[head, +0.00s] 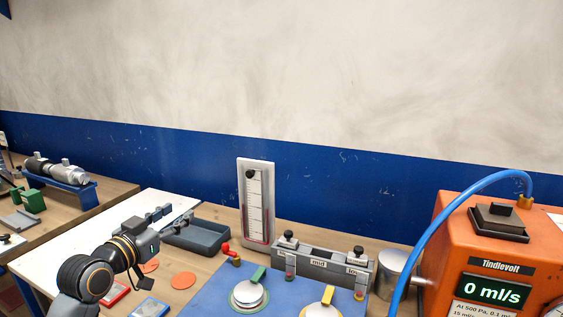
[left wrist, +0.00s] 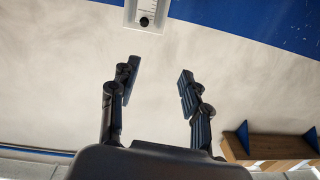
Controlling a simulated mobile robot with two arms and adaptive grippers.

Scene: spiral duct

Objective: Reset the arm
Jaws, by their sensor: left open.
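My left arm comes in from the lower left in the head view. Its gripper (head: 163,220) is above the bench, in front of the dark grey tray (head: 204,238) and partly overlapping it in the picture. In the left wrist view the two dark fingers of this gripper (left wrist: 157,84) are spread wide apart with nothing between them. Only the pale wall shows behind the gap. My right gripper is in neither view.
A white upright gauge (head: 257,203) stands near the wall. A blue board (head: 215,296) with capped fittings, a grey block (head: 320,263) and an orange machine (head: 455,243) reading 0 ml/s fill the right. Red and blue cards and orange discs (head: 183,281) lie near my arm.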

